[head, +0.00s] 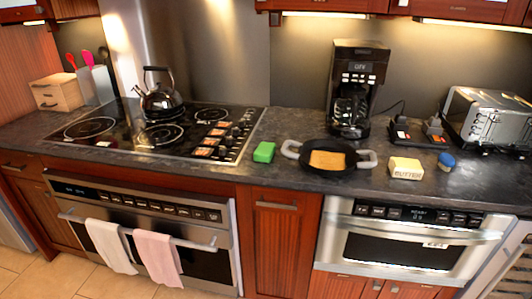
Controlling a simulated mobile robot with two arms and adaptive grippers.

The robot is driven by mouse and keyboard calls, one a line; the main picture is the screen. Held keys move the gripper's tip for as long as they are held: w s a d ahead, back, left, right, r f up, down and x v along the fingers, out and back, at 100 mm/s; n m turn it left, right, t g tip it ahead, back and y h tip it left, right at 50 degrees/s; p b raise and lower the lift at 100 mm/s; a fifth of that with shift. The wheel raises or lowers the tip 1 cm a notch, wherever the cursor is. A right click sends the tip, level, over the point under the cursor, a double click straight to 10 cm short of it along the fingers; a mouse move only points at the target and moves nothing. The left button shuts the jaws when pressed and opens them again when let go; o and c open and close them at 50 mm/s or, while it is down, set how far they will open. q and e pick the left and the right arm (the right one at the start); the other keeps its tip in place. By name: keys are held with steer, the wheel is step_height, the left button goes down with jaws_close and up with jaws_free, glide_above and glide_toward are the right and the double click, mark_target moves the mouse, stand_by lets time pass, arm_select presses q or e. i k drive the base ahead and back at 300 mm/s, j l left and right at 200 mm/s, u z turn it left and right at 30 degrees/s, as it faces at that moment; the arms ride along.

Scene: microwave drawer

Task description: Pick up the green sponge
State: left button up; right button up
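The green sponge (264,152) is a small bright green block. It lies on the dark countertop (225,174), between the cooktop (160,130) on its left and a black pan (318,165) on its right. There is a small gap between the sponge and the pan's pale left handle. Nothing covers the sponge in the head view. Neither of my grippers shows in this view.
A butter box (406,168) and a blue item (446,161) lie right of the pan. A coffee maker (354,88) and toaster (487,120) stand behind. A kettle (159,97) sits on the cooktop. Towels (158,259) hang on the oven handle below.

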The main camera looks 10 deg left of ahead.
mark_target(265, 152)
steer(key=i+j+u, duration=0.1)
steer(key=i+j, duration=0.2)
steer(key=j, duration=0.15)
steer(key=i+j+u, duration=0.1)
steer(key=i+j, duration=0.2)
steer(key=j, duration=0.15)
